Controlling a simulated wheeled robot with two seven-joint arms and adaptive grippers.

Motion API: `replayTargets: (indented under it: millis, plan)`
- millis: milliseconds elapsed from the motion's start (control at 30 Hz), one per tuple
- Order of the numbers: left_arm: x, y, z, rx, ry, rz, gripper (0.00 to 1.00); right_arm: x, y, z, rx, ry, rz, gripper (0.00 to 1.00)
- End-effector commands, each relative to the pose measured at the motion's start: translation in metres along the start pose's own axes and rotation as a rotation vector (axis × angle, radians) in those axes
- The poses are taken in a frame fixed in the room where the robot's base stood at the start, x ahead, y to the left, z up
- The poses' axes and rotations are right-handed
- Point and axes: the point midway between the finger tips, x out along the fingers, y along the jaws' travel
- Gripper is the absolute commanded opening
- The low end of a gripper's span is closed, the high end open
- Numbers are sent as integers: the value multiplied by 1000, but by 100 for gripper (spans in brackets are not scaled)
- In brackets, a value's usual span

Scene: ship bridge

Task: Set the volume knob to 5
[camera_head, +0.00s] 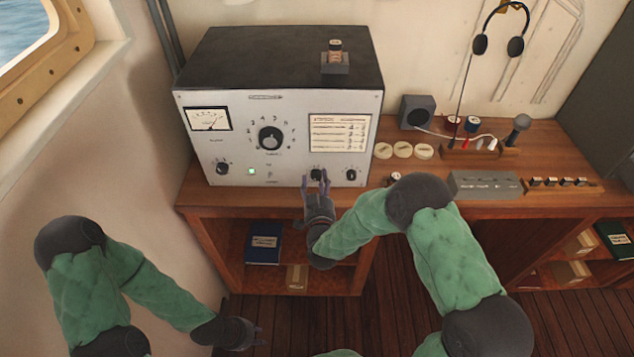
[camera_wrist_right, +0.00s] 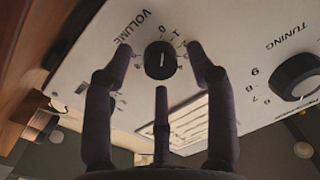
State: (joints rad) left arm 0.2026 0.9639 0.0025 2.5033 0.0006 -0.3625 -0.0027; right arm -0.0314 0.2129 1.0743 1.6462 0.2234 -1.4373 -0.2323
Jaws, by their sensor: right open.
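The radio's front panel (camera_head: 220,120) is pale with dark knobs. The volume knob (camera_wrist_right: 160,60) is small and black with a white line, and the word VOLUME is printed beside it in the right wrist view. In the head view this knob (camera_head: 317,173) sits low on the panel, partly behind my right gripper (camera_head: 316,185). My right gripper is open, with fingers on either side of the knob and a visible gap. A 1 and a 0 show near the knob; the exact setting is unclear. My left gripper (camera_head: 261,337) is empty and open, low and away from the panel.
A large tuning knob (camera_head: 270,139) sits higher on the panel, and smaller knobs flank the volume knob at left (camera_head: 222,168) and right (camera_head: 351,174). The wooden desk (camera_head: 400,170) holds pale discs (camera_head: 403,149) and a grey box (camera_head: 483,184) to the right.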

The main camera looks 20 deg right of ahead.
Motion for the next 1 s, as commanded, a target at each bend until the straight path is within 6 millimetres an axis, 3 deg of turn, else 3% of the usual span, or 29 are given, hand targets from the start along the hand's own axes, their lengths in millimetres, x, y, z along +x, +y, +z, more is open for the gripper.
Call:
replayTargets:
  millis: [333, 367, 533, 567, 1000]
  plan:
    - [0, 0, 0, 0, 0, 0, 31, 4, 0, 0, 0, -1, 0, 57]
    - [0, 0, 0, 0, 0, 0, 31, 4, 0, 0, 0, -1, 0, 51]
    - [0, 0, 0, 0, 0, 0, 31, 4, 0, 0, 0, -1, 0, 3]
    - [0, 0, 0, 0, 0, 0, 31, 4, 0, 0, 0, -1, 0, 1]
    - [11, -4, 0, 0, 0, 0, 31, 4, 0, 2, 73, 6, -1, 0]
